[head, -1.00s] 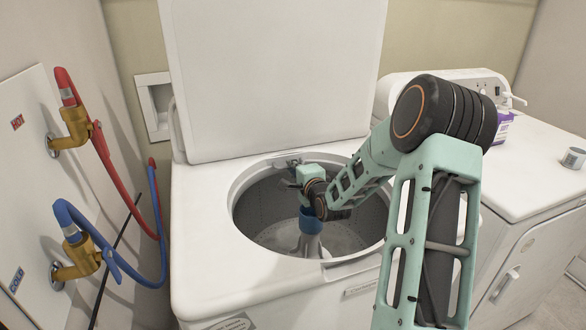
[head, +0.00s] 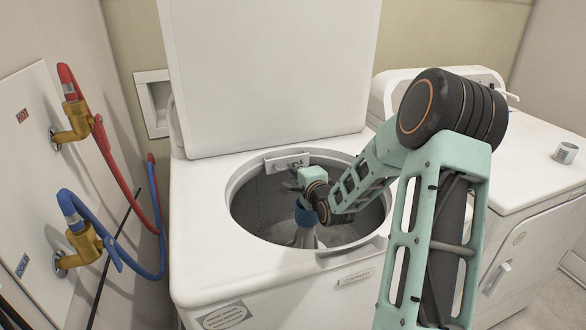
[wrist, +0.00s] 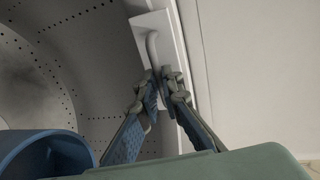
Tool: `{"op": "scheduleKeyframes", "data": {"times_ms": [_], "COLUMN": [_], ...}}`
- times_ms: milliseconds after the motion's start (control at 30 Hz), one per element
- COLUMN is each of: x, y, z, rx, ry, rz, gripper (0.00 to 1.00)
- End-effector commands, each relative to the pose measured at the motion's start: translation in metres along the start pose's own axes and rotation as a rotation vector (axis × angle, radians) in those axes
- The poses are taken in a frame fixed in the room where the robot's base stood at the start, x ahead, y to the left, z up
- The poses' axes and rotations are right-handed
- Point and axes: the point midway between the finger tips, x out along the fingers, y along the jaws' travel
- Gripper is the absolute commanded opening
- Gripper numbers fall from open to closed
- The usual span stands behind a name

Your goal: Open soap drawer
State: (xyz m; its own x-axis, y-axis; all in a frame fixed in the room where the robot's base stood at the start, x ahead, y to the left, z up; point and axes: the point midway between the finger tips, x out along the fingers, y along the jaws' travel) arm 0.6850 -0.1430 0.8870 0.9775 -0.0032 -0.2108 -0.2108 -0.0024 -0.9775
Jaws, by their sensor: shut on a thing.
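The soap drawer (head: 287,162) is a small pale panel at the back rim of the open washer's tub. In the wrist view the drawer (wrist: 170,22) is a white panel with a curved white handle (wrist: 152,48). My gripper (wrist: 160,77) has its two fingers on either side of the handle's lower end, shut on it. In the head view my gripper (head: 291,183) reaches toward the back rim, partly hidden by my wrist. The drawer front stands out from the rim; how far is hard to tell.
The agitator with a blue top (head: 305,214) stands in the tub close below my wrist. The raised washer lid (head: 270,75) is behind the opening. Hot and cold hoses (head: 150,225) hang at left. A dryer (head: 535,150) stands at right with a can (head: 566,153) on it.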

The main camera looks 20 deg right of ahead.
Motion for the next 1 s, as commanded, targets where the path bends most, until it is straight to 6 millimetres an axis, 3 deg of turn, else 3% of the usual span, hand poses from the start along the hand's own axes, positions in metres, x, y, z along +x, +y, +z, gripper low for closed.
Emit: {"op": "scheduleKeyframes", "data": {"times_ms": [133,167,300,667,767,1000], "x": [0.000,0.000,0.000,-0.005,-0.016,-0.064], "y": [-0.001,-0.001,-0.001,-0.001,-0.001,-0.001], "z": [0.000,0.000,0.000,-0.001,-0.001,-0.001], "rx": [0.000,0.000,0.000,-0.001,-0.002,-0.002], "ry": [0.000,0.000,0.000,0.001,0.002,0.003], "rz": [-0.001,-0.001,-0.001,-0.001,-0.001,-0.001], "gripper": [0.00,0.09,0.24,0.24,0.24,0.24]}}
